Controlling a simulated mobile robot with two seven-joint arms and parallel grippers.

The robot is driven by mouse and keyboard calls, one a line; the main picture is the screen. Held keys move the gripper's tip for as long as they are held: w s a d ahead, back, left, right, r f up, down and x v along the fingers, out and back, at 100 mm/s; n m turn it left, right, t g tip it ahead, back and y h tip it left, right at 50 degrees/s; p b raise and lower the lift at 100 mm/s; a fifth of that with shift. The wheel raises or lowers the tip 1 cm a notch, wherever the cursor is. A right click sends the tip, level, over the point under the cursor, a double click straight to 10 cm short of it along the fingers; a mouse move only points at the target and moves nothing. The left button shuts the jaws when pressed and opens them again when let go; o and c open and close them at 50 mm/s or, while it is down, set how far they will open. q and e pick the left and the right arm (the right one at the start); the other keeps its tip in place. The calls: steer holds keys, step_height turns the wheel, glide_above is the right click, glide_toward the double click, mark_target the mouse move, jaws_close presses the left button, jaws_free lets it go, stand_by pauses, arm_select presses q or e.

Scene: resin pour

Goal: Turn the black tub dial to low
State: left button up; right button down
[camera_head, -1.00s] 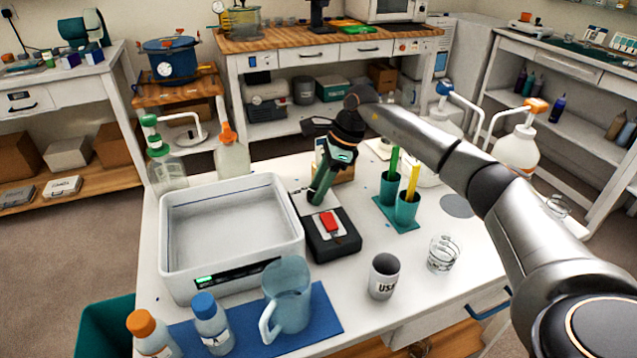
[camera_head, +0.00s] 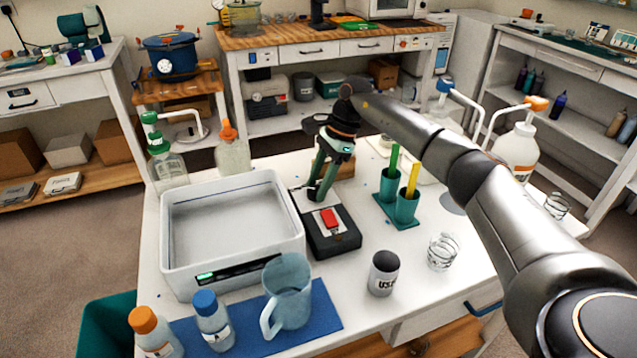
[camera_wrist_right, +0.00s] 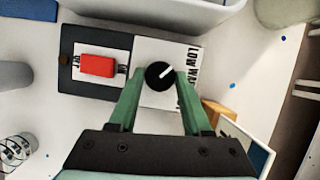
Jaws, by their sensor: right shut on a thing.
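The black tub dial (camera_wrist_right: 160,75) is a round knob with a white pointer line, on a white plate (camera_wrist_right: 152,48) lettered "LOW" and more, partly hidden. In the right wrist view the pointer slants up and right, toward the lettering. My right gripper (camera_wrist_right: 159,84) has its two green fingers on either side of the knob, shut on it. In the head view my right gripper (camera_head: 316,196) reaches down to the plate beside the white tub (camera_head: 235,258), and its fingers hide the dial. My left gripper is not in view.
A black box with a red switch (camera_head: 330,220) sits directly in front of the plate. Teal cups with green and yellow sticks (camera_head: 406,207) stand to the right.

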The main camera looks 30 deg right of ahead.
steer(key=shift+c, duration=1.7)
jaws_free()
steer(key=shift+r, duration=0.15)
steer(key=p+v, duration=0.1)
steer(key=v, duration=1.1)
steer(key=shift+d+r, duration=0.1)
